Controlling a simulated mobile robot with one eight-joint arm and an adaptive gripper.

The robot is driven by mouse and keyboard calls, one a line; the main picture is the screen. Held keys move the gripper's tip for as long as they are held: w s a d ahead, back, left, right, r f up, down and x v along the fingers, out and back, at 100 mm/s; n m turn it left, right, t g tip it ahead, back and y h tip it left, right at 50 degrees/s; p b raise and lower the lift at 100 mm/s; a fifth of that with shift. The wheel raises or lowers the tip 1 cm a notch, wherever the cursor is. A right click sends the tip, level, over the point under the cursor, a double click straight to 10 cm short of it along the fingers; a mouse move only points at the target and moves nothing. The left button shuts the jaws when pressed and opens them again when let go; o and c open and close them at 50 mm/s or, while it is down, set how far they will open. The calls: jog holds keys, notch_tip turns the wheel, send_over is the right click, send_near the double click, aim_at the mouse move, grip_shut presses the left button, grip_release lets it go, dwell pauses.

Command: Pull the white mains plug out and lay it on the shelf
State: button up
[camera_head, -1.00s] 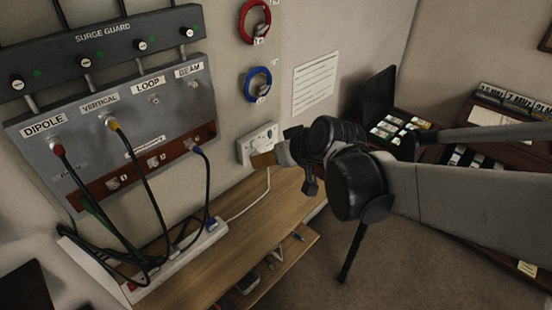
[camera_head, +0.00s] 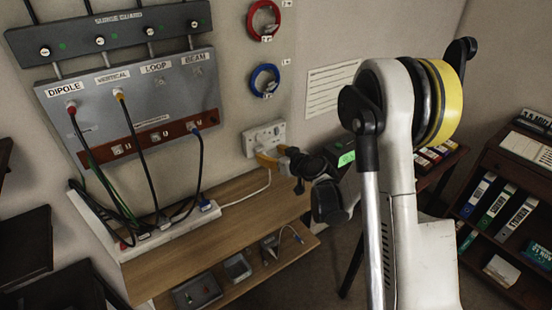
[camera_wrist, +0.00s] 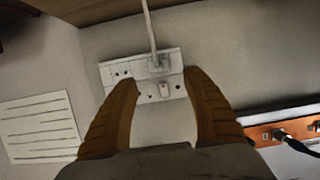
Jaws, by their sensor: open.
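The white double wall socket (camera_head: 262,136) sits on the wall above the wooden shelf (camera_head: 190,235). In the wrist view the socket (camera_wrist: 113,72) appears with the white mains plug (camera_wrist: 158,64) in it, and the plug's white cable (camera_wrist: 149,25) runs up the picture. In the head view the cable (camera_head: 250,194) drops from behind my gripper to the shelf; the plug is mostly hidden there. My gripper (camera_wrist: 158,83) is open, with its brown fingers apart in front of the socket. It also shows in the head view (camera_head: 264,157). I cannot tell whether a finger touches the plug.
A white power strip (camera_head: 165,235) with dark leads lies at the shelf's left back. The antenna panel (camera_head: 100,110) hangs above. The shelf's middle is clear. A lower shelf (camera_head: 215,268) holds small devices. A binder rack (camera_head: 500,210) stands at right.

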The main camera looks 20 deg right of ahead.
aim_at(262, 150)
jog(key=b+x, duration=0.1)
jog(key=x, duration=0.6)
jog(key=shift+f+b, duration=0.1)
jog(key=shift+b, duration=0.25)
jog(key=c, duration=1.3)
